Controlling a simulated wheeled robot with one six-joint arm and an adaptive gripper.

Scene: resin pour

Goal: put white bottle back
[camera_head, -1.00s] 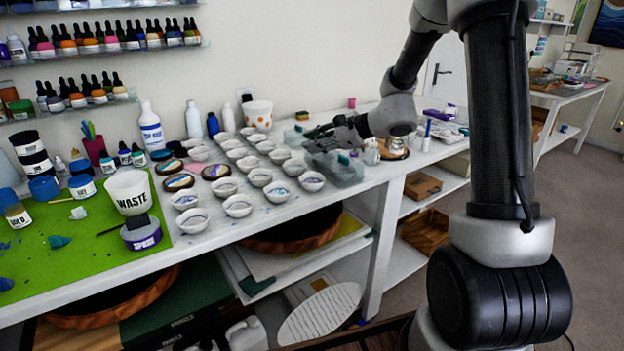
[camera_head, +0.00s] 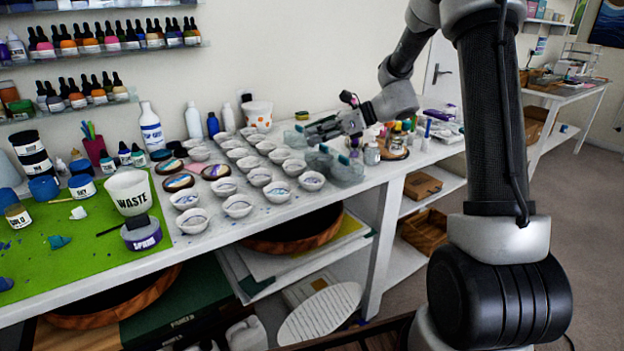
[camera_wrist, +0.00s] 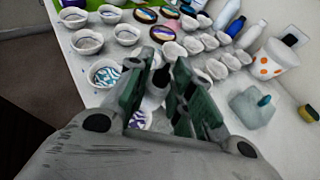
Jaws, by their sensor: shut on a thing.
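My gripper (camera_head: 308,130) is shut above the back of the workbench, right of the rows of white cups. In the wrist view its green-padded fingers (camera_wrist: 165,62) close around a small bottle (camera_wrist: 154,102) with a dark top and a pale body. The fingers cover much of it, and no label can be read. In the head view the held bottle cannot be made out. Dropper bottles with dark tops stand on the upper wall shelf (camera_head: 112,49) and the lower wall shelf (camera_head: 70,111) at the left.
White cups (camera_head: 237,206) fill the bench middle. Tall white bottles (camera_head: 193,121) and an orange-dotted cup (camera_head: 258,116) stand behind them. Clear jugs (camera_head: 345,172) sit below my gripper. A WASTE cup (camera_head: 128,192) stands on the green mat (camera_head: 92,240).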

